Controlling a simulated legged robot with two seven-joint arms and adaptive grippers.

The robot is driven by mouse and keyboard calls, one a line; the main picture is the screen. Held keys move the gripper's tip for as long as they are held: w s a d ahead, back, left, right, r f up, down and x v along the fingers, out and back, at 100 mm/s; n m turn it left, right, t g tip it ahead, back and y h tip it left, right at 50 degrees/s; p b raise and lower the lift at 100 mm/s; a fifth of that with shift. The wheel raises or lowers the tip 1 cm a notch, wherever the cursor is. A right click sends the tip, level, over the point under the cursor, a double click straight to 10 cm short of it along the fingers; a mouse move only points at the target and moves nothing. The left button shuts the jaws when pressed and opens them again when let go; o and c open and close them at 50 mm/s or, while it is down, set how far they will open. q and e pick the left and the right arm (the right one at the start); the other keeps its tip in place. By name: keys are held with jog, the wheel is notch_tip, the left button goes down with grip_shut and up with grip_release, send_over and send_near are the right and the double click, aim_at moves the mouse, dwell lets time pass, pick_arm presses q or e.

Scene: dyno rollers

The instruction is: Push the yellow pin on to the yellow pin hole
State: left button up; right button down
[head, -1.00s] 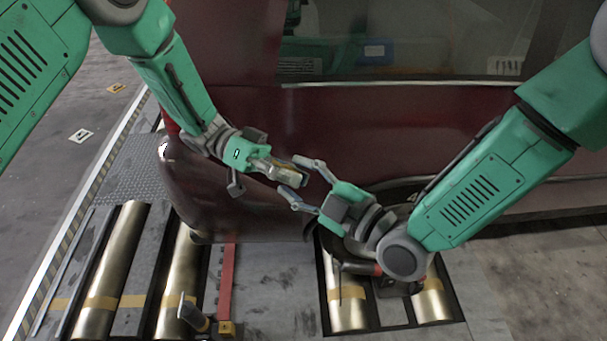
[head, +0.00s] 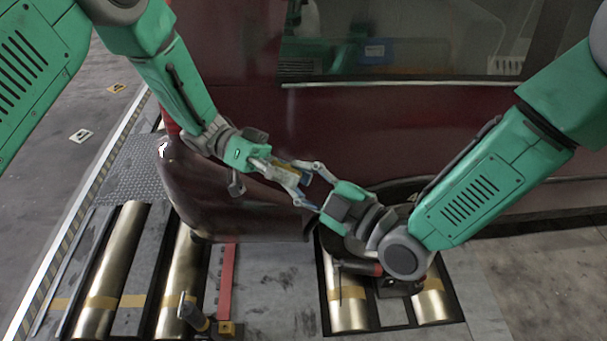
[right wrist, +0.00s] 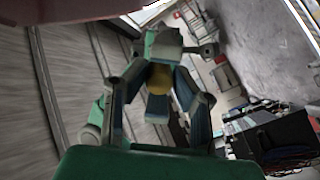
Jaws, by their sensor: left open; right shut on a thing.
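The yellow pin (head: 284,168) is between my two grippers, in front of the dark red car, mostly hidden by the fingers. Its yellow part also shows in the right wrist view (right wrist: 158,78). My right gripper (head: 306,184) is shut on the pin from the right. My left gripper (head: 291,173) is open, with its fingers still around the pin; it faces the camera in the right wrist view. A small yellow block (head: 226,328) sits at the near end of the red bar on the floor; I cannot tell whether it has the pin hole.
Metal rollers (head: 112,265) lie in the floor at left, with more (head: 345,290) under the car. The red bar (head: 226,280) lies between them. A dark upright handle (head: 192,314) stands beside the bar. The car (head: 400,125) is close behind both grippers.

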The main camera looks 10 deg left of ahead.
pick_arm(q)
jog(key=shift+a, duration=0.1)
jog(key=v, duration=0.7)
jog(key=shift+w+a, duration=0.2)
jog(key=shift+a, duration=0.2)
jog(key=shift+d+r, duration=0.1)
